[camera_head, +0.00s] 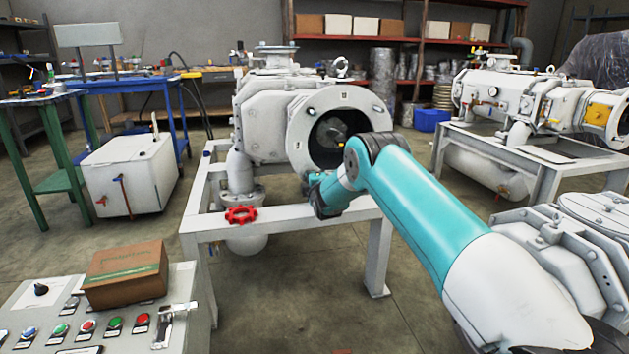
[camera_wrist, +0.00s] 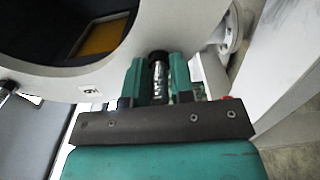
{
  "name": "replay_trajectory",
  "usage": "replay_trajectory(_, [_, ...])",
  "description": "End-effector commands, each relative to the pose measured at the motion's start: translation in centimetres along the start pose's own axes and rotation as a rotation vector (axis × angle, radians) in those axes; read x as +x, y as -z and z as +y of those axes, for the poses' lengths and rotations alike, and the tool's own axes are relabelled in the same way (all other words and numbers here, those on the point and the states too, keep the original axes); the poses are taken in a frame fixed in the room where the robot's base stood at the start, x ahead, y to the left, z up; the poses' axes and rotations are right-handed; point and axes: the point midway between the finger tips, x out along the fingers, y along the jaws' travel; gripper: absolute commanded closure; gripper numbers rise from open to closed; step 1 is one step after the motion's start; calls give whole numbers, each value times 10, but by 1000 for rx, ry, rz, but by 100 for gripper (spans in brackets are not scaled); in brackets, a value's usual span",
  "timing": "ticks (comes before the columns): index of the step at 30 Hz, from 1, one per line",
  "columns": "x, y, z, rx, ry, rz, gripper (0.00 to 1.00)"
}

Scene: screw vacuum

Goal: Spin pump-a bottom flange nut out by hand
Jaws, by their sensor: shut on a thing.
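The white pump (camera_head: 265,120) stands on a grey frame, its round open flange (camera_head: 300,140) facing me. In the wrist view the flange rim (camera_wrist: 190,25) fills the top. My gripper (camera_wrist: 158,75) has its two teal fingers shut on a dark metal threaded piece, the bottom flange nut (camera_wrist: 158,72) on its stud, at the rim's lower edge. I cannot tell nut from stud clearly. In the head view my arm reaches the flange's lower left, and my gripper (camera_head: 318,188) is partly hidden by my wrist.
A red handwheel (camera_head: 241,214) sits on the frame (camera_head: 290,217) left of my gripper. A control panel (camera_head: 190,290) with a cardboard box (camera_head: 125,272) is at the front left. A second pump (camera_head: 535,100) stands at the right. Floor below the frame is clear.

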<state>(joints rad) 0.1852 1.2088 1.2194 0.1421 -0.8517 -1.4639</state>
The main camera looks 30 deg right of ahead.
Motion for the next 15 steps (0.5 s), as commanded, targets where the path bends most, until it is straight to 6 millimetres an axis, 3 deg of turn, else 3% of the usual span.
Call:
replay_trajectory(1, [0,-7,-2,-5,6,-12,100])
replay_trajectory(2, [0,-7,-2,-5,5,-12,76])
replay_trajectory(5, [0,-5,-2,-4,4,-10,53])
replay_trajectory(15, [-2,1,0,-1,1,-1,52])
